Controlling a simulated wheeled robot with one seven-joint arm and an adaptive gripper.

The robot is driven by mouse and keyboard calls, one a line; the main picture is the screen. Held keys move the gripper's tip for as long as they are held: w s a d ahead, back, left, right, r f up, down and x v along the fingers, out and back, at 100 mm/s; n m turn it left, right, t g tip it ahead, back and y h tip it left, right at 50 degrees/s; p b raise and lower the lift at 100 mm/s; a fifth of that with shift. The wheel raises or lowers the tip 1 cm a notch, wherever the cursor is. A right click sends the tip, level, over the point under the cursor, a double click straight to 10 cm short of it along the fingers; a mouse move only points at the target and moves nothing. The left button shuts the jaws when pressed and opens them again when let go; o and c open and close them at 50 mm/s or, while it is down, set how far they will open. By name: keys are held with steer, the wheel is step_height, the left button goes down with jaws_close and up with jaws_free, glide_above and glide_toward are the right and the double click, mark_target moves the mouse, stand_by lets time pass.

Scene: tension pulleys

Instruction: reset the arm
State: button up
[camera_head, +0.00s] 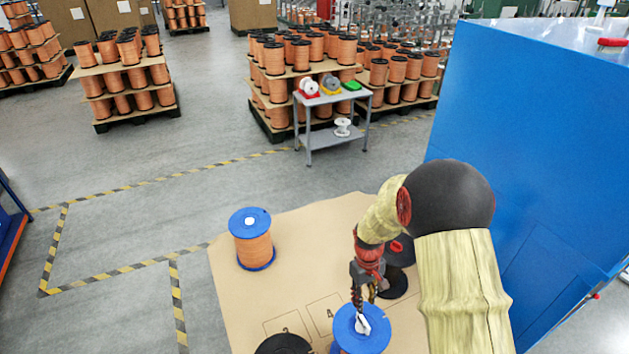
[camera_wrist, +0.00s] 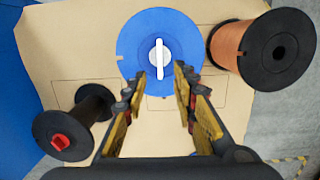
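My gripper (camera_head: 364,297) points down over the tan board, above a blue-flanged spool (camera_head: 348,343) with a white bar (camera_head: 363,324) at its centre. In the wrist view my gripper (camera_wrist: 160,72) has its two fingers apart. The blue spool (camera_wrist: 135,35) and its white bar (camera_wrist: 159,58) show beyond and between the fingertips, and nothing is visibly held. Whether the fingertips touch the bar or spool is unclear. My arm hides part of the board and of a black spool behind it.
A blue-flanged copper spool (camera_head: 253,248) stands at the board's (camera_head: 300,222) back left. A black-flanged spool (camera_head: 283,344) is cut off at the bottom. A black spool with a red part (camera_wrist: 62,140) shows left in the wrist view. A tall blue cabinet (camera_head: 540,130) closes the right side.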

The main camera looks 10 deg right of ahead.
steer(key=shift+s, duration=0.25)
steer(key=s+a+r+t, duration=0.2)
steer(key=s+r, duration=0.4)
steer(key=r, duration=0.5)
steer(key=s+a+r+m+t, duration=0.1)
steer(key=s+a+r, duration=0.3)
steer(key=r, duration=0.8)
steer(key=s+a+r+m+t, duration=0.1)
steer(key=s+a+r+t, duration=0.2)
steer(key=s+r, duration=0.5)
step_height(320, 180, up, 4)
steer(key=shift+s+f+t, duration=0.15)
steer(key=shift+s+t, duration=0.05)
steer(key=shift+t, duration=0.3)
